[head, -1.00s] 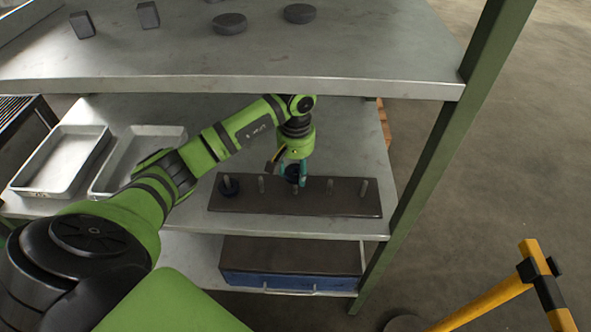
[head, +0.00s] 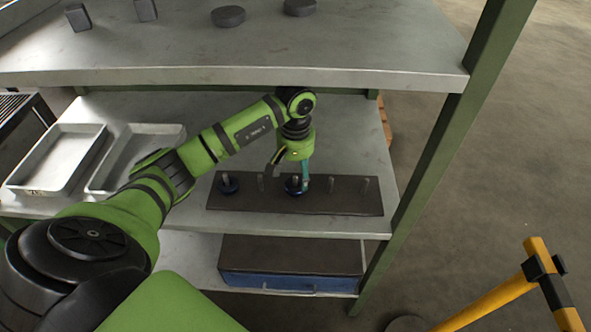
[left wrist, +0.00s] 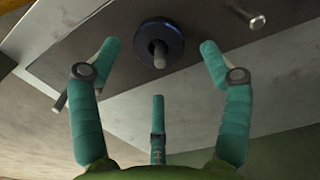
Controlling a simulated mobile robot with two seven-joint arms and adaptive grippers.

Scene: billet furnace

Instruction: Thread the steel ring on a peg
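A dark blue-black steel ring (head: 291,190) sits low around a middle peg of the dark peg board (head: 340,205). In the left wrist view the ring (left wrist: 146,48) encircles the peg (left wrist: 160,55), whose tip sticks out through it. My left gripper (head: 290,172) is over this ring with its teal fingers spread. In the left wrist view its fingers (left wrist: 160,52) stand apart on both sides, clear of the ring. A second dark ring (head: 229,188) is around the leftmost peg. The other pegs, such as the one at the right end (head: 365,186), are bare. My right gripper is not in view.
The board lies on a middle shelf (head: 345,140), under an upper shelf (head: 300,60) bearing dark billets (head: 228,16). Two metal trays (head: 60,160) lie to the left. A green post (head: 425,165) stands at the right. A blue bin (head: 285,281) is below.

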